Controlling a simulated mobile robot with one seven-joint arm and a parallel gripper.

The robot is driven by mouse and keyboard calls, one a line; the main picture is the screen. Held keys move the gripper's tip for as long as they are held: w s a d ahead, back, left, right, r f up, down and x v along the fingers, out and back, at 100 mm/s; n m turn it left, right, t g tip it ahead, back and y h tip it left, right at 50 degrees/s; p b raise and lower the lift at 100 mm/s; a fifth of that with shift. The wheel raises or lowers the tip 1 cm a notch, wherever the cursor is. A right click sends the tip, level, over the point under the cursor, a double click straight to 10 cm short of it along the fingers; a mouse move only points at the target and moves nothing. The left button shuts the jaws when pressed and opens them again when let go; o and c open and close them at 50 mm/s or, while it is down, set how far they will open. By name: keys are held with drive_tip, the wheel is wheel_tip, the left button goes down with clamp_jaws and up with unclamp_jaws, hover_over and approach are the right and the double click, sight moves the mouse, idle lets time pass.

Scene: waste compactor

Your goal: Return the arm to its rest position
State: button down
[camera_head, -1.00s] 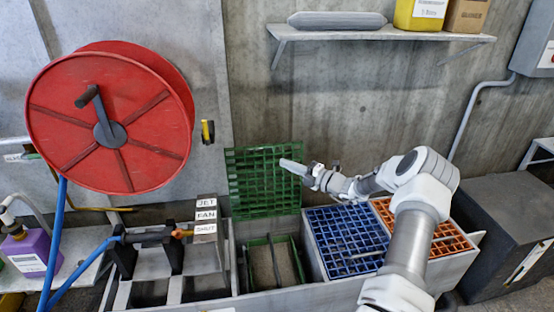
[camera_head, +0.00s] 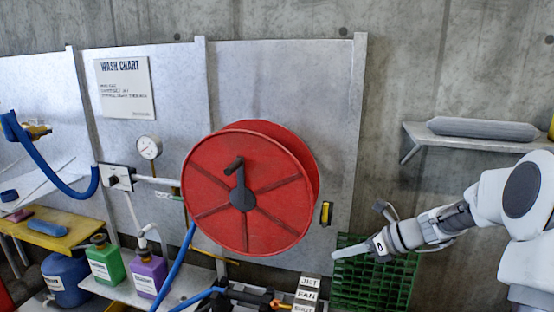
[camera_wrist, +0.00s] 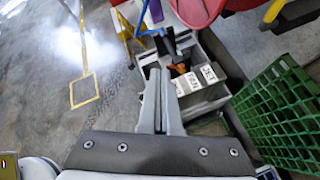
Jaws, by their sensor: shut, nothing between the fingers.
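My arm reaches in from the right edge of the head view, raised and bent, with my gripper (camera_head: 340,254) pointing left. My gripper is in front of the upper part of the green grate (camera_head: 375,278), below and right of the red hose reel (camera_head: 250,190). In the wrist view my gripper's fingers (camera_wrist: 160,75) lie together with nothing between them. They point toward the grey bin with the JET, FAN and SHUT labels (camera_wrist: 195,80), and the green grate (camera_wrist: 285,115) stands to their right.
A wall shelf (camera_head: 470,138) with a grey cylinder hangs above my forearm. Green (camera_head: 106,262) and purple (camera_head: 148,275) jugs stand at lower left, near a yellow bench (camera_head: 50,235).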

drive_tip(key=s+a+r+n+g+h+p, duration=0.2)
drive_tip(key=s+a+r+n+h+p, duration=0.3)
drive_tip(key=s+r+n, duration=0.95)
drive_tip(key=s+d+r+n+t+h, duration=0.2)
drive_tip(key=s+n+h, duration=0.2)
drive_tip(key=s+n, duration=0.8)
drive_tip(key=s, duration=0.3)
drive_tip(key=shift+s+d+r+n+t+h+p, duration=0.2)
drive_tip(key=shift+s+r+n+t+h+p, duration=0.1)
drive_tip(key=shift+s+r+n+p, duration=0.1)
drive_tip(key=shift+d, duration=0.1)
